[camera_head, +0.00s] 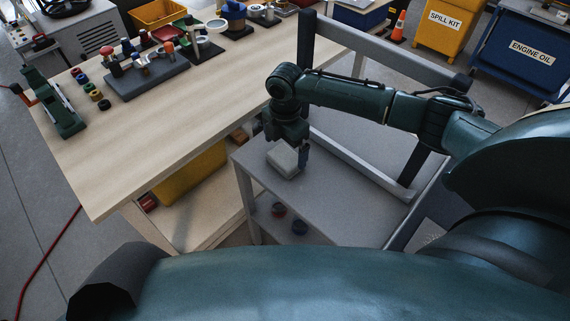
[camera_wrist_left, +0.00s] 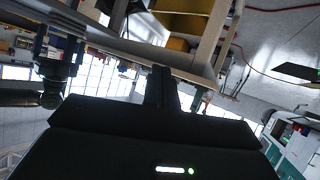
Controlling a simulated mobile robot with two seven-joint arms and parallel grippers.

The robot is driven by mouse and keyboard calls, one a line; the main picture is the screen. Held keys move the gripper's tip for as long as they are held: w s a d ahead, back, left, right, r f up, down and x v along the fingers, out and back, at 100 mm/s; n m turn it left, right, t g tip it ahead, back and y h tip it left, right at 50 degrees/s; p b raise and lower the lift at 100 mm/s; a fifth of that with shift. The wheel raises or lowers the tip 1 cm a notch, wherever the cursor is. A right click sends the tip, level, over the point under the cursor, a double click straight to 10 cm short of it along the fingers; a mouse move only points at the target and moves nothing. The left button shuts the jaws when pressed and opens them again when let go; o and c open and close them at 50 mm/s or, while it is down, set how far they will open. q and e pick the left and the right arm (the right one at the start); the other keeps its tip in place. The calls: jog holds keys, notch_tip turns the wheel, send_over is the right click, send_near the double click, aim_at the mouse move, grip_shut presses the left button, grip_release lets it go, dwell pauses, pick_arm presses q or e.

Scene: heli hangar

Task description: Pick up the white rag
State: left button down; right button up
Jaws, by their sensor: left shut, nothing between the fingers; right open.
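The white rag (camera_head: 283,160) looks like a small folded, pale block on the grey cart top (camera_head: 335,205), near its left edge. My right gripper (camera_head: 288,150) is open, pointing down right at the rag. One finger shows at the rag's right side; the gripper body hides the rag's far part. I cannot tell whether the fingers touch it. My left gripper (camera_wrist_left: 162,88) shows in the left wrist view, shut and empty, away from the rag.
A wooden workbench (camera_head: 190,110) stands left of the cart, with a grey block (camera_head: 148,77), a green tool (camera_head: 58,110) and several small items on it. The cart's grey rail (camera_head: 390,60) runs behind my right arm. Two small round items (camera_head: 279,210) lie low on the cart.

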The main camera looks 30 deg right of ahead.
aim_at(285, 156)
notch_tip(285, 156, down, 3)
jog(key=b, duration=0.2)
jog(key=shift+b, duration=0.3)
jog(key=shift+f+b, duration=0.6)
jog(key=shift+b, duration=0.25)
jog(key=shift+f, duration=0.1)
pick_arm(q)
jog(key=shift+s+a+f+n+t, duration=0.2)
jog(key=shift+s+a+n+t, duration=0.15)
jog(key=shift+a+t, duration=0.3)
pick_arm(e)
jog(key=shift+c, duration=0.3)
jog(key=c, duration=0.8)
jog(key=shift+c, duration=0.2)
